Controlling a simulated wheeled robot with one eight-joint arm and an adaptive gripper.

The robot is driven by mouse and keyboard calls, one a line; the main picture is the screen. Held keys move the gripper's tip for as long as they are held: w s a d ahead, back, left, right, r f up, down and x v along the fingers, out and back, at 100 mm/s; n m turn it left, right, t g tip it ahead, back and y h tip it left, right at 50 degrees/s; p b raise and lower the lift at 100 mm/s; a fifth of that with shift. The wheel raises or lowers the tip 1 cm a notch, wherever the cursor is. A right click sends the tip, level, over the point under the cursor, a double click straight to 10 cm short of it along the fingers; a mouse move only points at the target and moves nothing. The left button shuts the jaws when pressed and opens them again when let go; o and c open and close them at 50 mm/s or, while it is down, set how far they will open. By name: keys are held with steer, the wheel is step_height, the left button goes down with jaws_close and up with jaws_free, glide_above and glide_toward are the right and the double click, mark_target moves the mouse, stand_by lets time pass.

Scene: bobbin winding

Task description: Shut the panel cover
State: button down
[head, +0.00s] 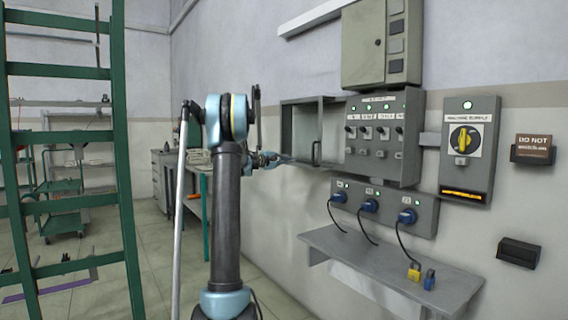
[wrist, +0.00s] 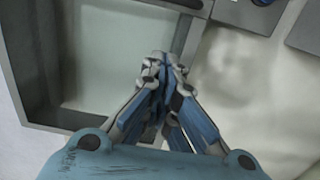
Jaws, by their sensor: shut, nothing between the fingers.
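The panel cover (head: 288,101) is a grey frame with a pale pane. In the head view it stands swung open to the left of the grey switch panel (head: 382,167), whose row of switches is exposed. A dark bar handle (head: 316,153) sits near the cover's lower right part. My gripper (head: 284,158) is shut and empty at the cover's lower edge. In the wrist view my gripper's fingertips (wrist: 164,66) are together, in front of the cover's frame (wrist: 187,52). I cannot tell whether they touch it.
A shelf (head: 400,275) with a yellow and a blue padlock juts out below the plugged sockets (head: 385,207). A box with a yellow rotary switch (head: 464,140) is on the right. A green ladder (head: 125,160) stands at left. A workbench (head: 165,175) is behind my arm.

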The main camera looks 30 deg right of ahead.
steer(key=s+d, duration=0.3)
steer(key=d, duration=0.3)
steer(key=shift+s+d, duration=0.25)
steer(key=shift+s, duration=0.1)
steer(key=shift+s, duration=0.15)
